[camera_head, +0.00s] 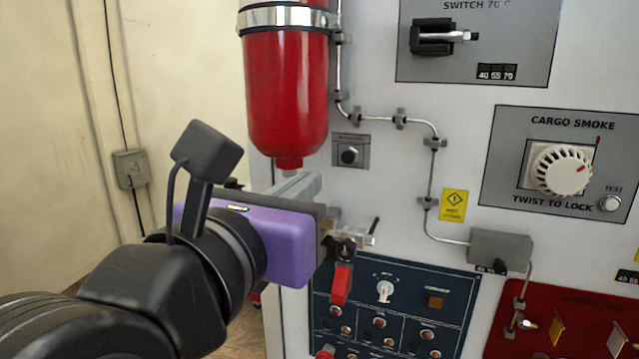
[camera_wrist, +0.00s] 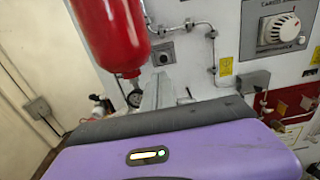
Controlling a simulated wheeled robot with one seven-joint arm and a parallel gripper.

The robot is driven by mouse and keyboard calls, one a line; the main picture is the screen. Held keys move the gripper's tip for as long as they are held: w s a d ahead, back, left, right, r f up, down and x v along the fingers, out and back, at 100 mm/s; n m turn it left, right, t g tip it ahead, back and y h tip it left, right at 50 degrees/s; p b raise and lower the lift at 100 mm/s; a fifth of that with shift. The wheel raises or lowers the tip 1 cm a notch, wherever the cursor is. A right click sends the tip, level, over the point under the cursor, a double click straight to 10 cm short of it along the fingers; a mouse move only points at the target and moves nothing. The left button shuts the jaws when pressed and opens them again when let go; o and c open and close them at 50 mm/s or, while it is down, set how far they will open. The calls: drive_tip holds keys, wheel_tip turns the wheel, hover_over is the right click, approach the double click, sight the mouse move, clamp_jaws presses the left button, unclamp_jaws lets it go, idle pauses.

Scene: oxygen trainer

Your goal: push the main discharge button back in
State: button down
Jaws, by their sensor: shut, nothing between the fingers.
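A small grey plate with a dark round button (camera_head: 350,155) sits on the white panel, right of and just below the red bottle's lower body. Its label is too small to read, so I cannot confirm that it is the main discharge button. It also shows in the wrist view (camera_wrist: 164,56). How far the button stands out is unclear. My gripper (camera_head: 308,180), with a purple body and grey fingers, is shut and empty. The fingertips are below and left of the button, under the bottle's neck, and appear apart from the button.
The red bottle (camera_head: 286,90) hangs directly above my fingers. A thin pipe (camera_head: 408,121) with clamps runs right of the button. A valve with a red handle (camera_head: 342,283) is below my gripper. The cargo smoke panel (camera_head: 561,165) is at right.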

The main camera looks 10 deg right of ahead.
drive_tip(key=shift+v, duration=1.25)
